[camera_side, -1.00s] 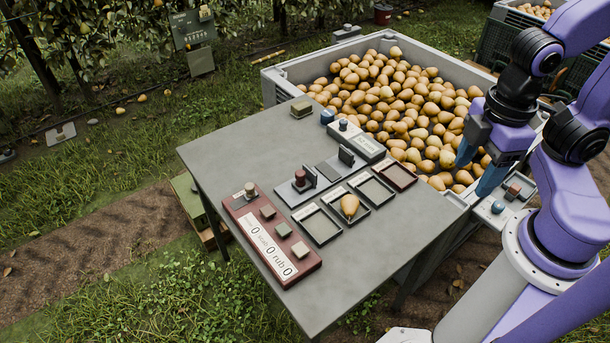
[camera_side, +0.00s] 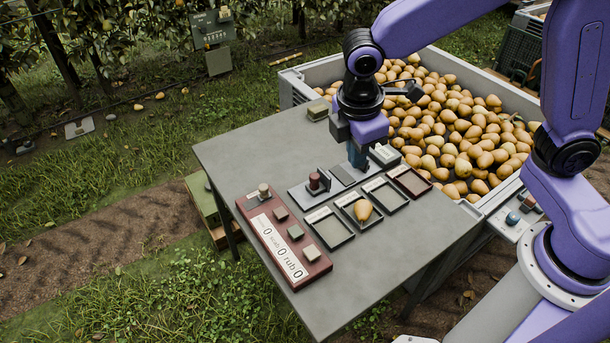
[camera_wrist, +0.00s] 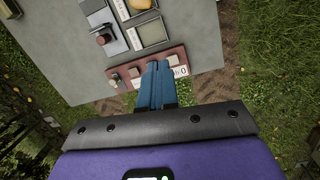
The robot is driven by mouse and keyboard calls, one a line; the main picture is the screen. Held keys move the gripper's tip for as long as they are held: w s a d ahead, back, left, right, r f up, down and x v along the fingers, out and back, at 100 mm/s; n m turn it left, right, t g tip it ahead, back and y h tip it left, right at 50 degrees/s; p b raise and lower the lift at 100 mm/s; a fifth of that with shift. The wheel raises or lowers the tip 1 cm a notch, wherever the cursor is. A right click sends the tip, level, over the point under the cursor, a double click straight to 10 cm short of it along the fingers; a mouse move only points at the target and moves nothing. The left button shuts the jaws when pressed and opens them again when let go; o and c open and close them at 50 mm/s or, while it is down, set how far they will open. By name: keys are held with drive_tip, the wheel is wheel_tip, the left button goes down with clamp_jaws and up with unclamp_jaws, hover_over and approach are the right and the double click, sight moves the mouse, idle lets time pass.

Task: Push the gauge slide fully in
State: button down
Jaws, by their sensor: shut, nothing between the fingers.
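The gauge is a long grey base (camera_side: 299,197) on the table. Its slide carries a dark red knob (camera_side: 315,180) and a small upright plate at the left end. The knob also shows in the wrist view (camera_wrist: 103,40). A gap of bare track lies between this plate and the base's right part, where a second upright plate is hidden behind my gripper. My gripper (camera_side: 358,166) is shut and empty, pointing down above the right part of the gauge. I cannot tell whether it touches. In the wrist view its blue fingertips (camera_wrist: 157,64) are together.
A red counter panel (camera_side: 268,236) with several buttons stands at the table's front left. Shallow trays (camera_side: 331,243) line the right side, one holding a pear (camera_side: 363,210). A grey bin (camera_side: 292,88) full of pears stands behind. The table's left part (camera_side: 235,150) is clear.

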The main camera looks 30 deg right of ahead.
drive_tip(key=w+a+f+n+h, duration=0.1)
drive_tip(key=w+a+f+n, duration=0.15)
drive_tip(key=w+f, duration=0.55)
drive_tip(key=w+a+f+n+h, duration=0.1)
drive_tip(key=w+a+f+h, duration=0.15)
drive_tip(key=w+f, duration=0.55)
approach(324, 177)
drive_tip(key=shift+y, duration=0.45)
drive_tip(key=a+f, duration=0.4)
drive_tip(key=shift+w+f, duration=0.15)
drive_tip(key=shift+f, duration=0.15)
drive_tip(key=shift+w+d, duration=0.15)
drive_tip(key=shift+d, duration=0.8)
drive_tip(key=shift+d, duration=2.5)
drive_tip(key=shift+a, duration=0.1)
